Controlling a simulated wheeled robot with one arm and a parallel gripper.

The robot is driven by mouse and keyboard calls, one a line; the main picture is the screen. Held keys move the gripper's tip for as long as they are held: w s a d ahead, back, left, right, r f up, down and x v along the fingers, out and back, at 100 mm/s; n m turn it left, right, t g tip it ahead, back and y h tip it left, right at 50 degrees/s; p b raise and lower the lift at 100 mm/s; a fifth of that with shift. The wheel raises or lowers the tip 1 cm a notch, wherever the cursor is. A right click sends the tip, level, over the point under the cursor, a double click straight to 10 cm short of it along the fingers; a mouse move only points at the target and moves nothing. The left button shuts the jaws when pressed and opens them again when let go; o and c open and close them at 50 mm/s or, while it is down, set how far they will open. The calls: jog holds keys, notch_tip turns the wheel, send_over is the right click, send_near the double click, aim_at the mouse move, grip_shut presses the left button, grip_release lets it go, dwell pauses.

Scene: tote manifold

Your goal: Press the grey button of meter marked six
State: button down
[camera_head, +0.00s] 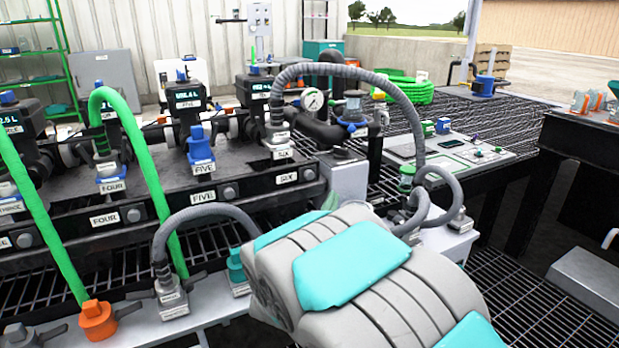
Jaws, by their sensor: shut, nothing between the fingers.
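The meter marked six (256,98) is a dark unit with a lit display, at the right end of the meter row. Its SIX labels (287,178) are on the bench top and front edge below it. A grey hose arches up from beside it and partly covers it. I cannot make out its grey button at this size. The meter marked five (188,98) stands to its left, with a blue-handled valve (200,147) in front. My arm fills the lower middle of the view, and my gripper does not show.
A grey hose (385,82) arches right of meter six, near a round gauge (312,99). Green hoses (130,130) rise at the left. A lower manifold rail with an orange coupling (97,318) runs along the front. A panel table (455,155) stands at right.

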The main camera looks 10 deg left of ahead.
aim_at(310, 176)
jog(key=w+a+p, duration=0.1)
jog(key=w, duration=0.1)
jog(key=w+a+p, duration=0.1)
jog(key=w+a, duration=0.1)
jog(key=w, duration=0.1)
jog(key=w+a+p, duration=0.2)
jog(key=shift+w, duration=0.15)
dwell(0.3)
jog(key=shift+w, duration=0.1)
dwell(1.8)
jog(key=shift+w+a, duration=0.2)
jog(key=shift+w, duration=0.05)
